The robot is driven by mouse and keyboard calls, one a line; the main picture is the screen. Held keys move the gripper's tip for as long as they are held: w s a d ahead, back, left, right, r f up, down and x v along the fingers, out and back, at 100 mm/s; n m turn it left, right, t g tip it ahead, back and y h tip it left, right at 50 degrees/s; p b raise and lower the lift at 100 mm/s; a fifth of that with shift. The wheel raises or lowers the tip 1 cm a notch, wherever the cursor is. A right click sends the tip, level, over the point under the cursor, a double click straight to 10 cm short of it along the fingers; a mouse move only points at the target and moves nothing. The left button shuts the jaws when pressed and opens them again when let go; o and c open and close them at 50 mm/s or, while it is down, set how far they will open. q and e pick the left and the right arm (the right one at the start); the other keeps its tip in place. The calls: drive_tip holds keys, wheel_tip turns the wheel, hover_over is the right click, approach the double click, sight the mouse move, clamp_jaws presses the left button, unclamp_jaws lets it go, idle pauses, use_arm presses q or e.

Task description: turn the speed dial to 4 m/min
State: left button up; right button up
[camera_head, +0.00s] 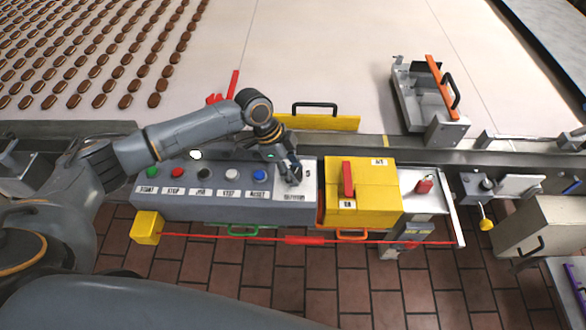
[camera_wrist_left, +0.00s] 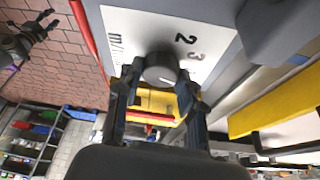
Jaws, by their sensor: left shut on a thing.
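The speed dial (camera_wrist_left: 160,68) is a round grey knob on a white scale plate (camera_wrist_left: 120,22) in the left wrist view. The figures 2 and 3 and part of "m/min" show on the plate; the rest of the scale is hidden. My left gripper (camera_wrist_left: 157,88) is shut on the dial, one finger at each side. In the head view my left gripper (camera_head: 292,177) reaches down to the right end of the grey control panel (camera_head: 220,209) and hides the dial. My right gripper (camera_wrist_left: 50,22) shows small at the left wrist view's upper left, empty, its fingers apart.
Coloured buttons (camera_head: 227,174) line the panel left of my gripper. A yellow box with a red handle (camera_head: 348,180) stands close on the right. A red cord (camera_head: 210,238) runs along the front. The conveyor (camera_head: 310,60) lies behind.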

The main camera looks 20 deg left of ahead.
use_arm(q)
drive_tip(key=o, duration=1.2)
drive_tip(key=v, duration=1.2)
drive_tip(key=shift+d+r, duration=0.1)
